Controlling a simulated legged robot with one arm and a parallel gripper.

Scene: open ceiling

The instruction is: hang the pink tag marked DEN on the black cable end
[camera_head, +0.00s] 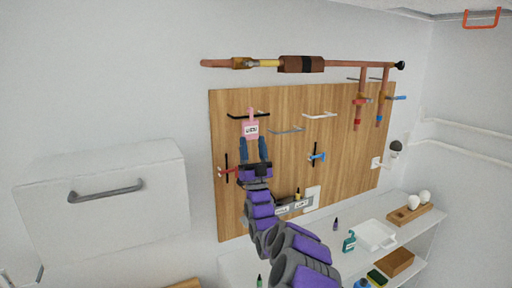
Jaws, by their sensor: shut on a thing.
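The pink tag (251,130) is upright, with a narrow neck at its top and a white label; the lettering is too small to read surely. My gripper (252,139) is shut on the tag's lower part, fingers pointing up, in front of the wooden board. A black bent cable-like piece (235,117), which looks like the black cable end, sticks out from the board's upper left. The tag's neck overlaps it in the picture. I cannot tell whether the neck is around it, touching it or in front of it.
Grey (287,130) and white (320,115) bent pieces stick out to the right. A red-handled valve (226,171) and a blue one (317,157) are on the board. A copper pipe (340,65) runs above. A counter (330,255) with small items stands below right.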

